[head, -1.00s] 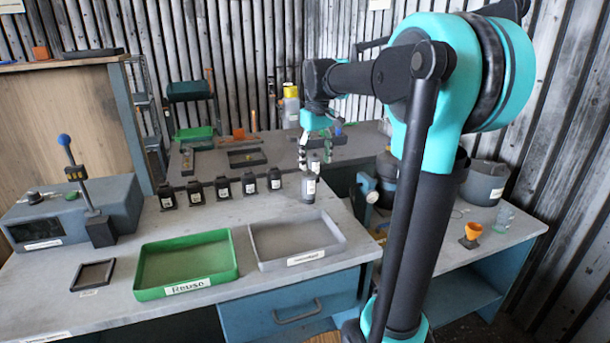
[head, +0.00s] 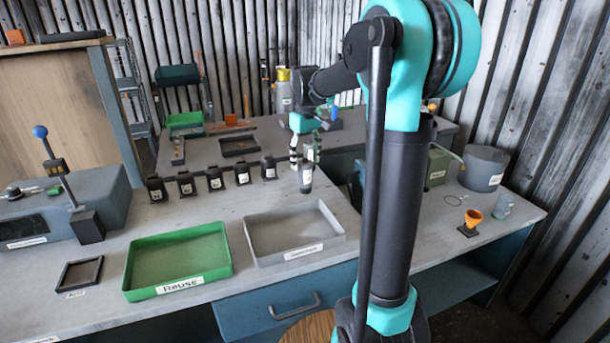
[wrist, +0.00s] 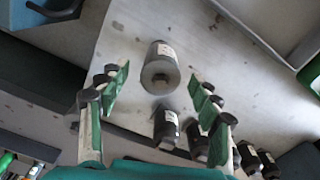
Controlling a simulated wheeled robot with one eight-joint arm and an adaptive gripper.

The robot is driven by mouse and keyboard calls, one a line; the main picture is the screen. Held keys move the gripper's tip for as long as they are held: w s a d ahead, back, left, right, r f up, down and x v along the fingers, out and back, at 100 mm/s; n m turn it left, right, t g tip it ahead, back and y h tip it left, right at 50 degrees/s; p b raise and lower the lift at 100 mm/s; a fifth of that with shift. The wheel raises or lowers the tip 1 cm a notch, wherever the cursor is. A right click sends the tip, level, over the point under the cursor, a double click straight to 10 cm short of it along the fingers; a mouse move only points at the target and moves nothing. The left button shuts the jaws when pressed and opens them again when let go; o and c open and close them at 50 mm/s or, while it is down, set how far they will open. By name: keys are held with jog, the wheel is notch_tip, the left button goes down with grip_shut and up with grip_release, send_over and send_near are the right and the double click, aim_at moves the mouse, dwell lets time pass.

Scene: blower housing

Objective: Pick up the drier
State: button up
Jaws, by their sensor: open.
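The drier, as I take it, is a grey cylinder with a white label (head: 306,177), standing upright near the right back part of the near workbench. In the wrist view the same cylinder (wrist: 161,65) shows ahead, between the lines of my two fingers. My gripper (head: 305,148) is just behind and above it in the head view. In the wrist view my gripper (wrist: 158,82) is open, with green-padded fingers spread wide on both sides and nothing held. I cannot tell the exact gap to the cylinder.
Several black labelled blocks (head: 214,178) stand in a row left of the cylinder. A green Reuse tray (head: 178,287) and a grey tray (head: 262,260) lie in front. A grey machine with a blue-knobbed lever (head: 48,150) stands left.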

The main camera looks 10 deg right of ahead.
aim_at(305, 174)
jog(key=shift+f, duration=3.1)
grip_shut()
jog(key=shift+r, duration=0.1)
